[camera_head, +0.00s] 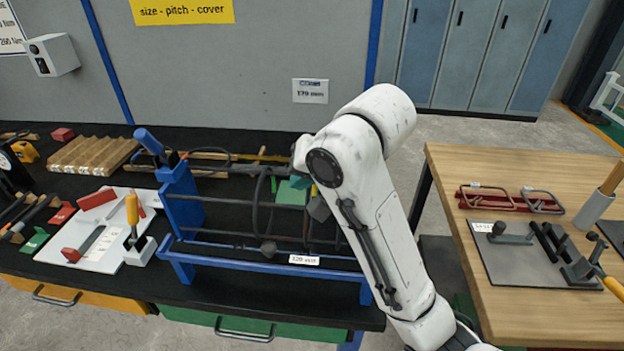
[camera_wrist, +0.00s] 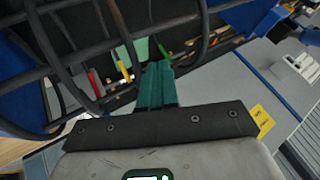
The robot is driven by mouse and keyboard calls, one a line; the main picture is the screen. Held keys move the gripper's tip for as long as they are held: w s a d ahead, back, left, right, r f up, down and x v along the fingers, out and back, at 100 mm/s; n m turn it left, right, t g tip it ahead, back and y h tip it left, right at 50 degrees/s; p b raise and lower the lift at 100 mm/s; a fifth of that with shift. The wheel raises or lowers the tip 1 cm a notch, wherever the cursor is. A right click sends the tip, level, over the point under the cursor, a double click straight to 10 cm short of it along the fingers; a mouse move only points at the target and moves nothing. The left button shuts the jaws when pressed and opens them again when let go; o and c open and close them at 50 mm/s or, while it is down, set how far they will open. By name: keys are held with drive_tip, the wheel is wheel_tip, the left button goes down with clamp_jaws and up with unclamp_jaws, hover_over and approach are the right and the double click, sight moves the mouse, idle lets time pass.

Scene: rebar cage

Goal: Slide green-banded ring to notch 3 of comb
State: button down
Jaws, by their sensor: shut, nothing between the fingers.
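The rebar cage shows dark bars (camera_head: 235,203) between blue end frames (camera_head: 183,200). Dark rings hang around the bars near the middle. A small green mark, likely the green-banded ring's band (camera_head: 273,184), shows beside a dark hoop (camera_head: 258,205). In the wrist view a small bright green mark (camera_wrist: 163,51) shows just beyond my fingertips. I cannot tell how far apart they are. My gripper (camera_wrist: 156,68) has its green fingers shut and empty, pointing into the cage beside the rings. My arm hides the cage's right part in the head view. I cannot make out the comb's notches.
A yellow mark (camera_wrist: 122,69) and a red mark (camera_wrist: 95,82) sit among the rings. A white tray (camera_head: 98,250) with tools lies left of the cage, and wooden strips (camera_head: 92,155) lie behind it. A wooden table (camera_head: 540,270) stands right. The bench front is clear.

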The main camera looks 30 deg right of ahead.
drive_tip(key=shift+w+a+f+p, duration=0.2)
drive_tip(key=shift+w+a, duration=0.7)
drive_tip(key=shift+w+a+f+p, duration=0.2)
drive_tip(key=shift+w+a, duration=0.65)
drive_tip(key=w+a+p, duration=0.4)
drive_tip(key=w+a, duration=0.4)
drive_tip(key=a, duration=0.4)
drive_tip(key=shift+w, duration=0.35)
